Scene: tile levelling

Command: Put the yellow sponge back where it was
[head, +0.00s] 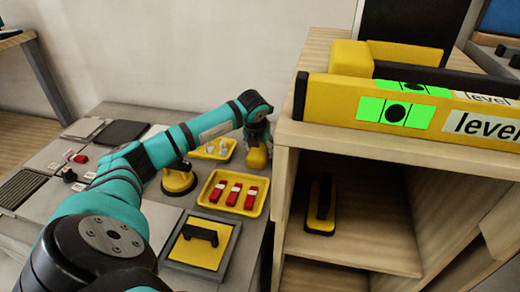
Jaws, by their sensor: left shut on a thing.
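My left gripper (257,137) reaches over the back of the grey table, beside the wooden cabinet. It is shut on a rounded yellow object (257,158) just below it; the fingers largely hide the grip, and I cannot tell whether this is the sponge. A plain yellow block (350,57) sits on the cabinet top behind a level, and it could also be the sponge. My right gripper is not in view.
The wooden cabinet (345,141) bears a yellow level (400,108); a yellow float (320,208) lies inside. The table has a tray with red pieces (258,204), another yellow tray (226,146), a round yellow tool (178,183) and a yellow plate with black handle (198,250).

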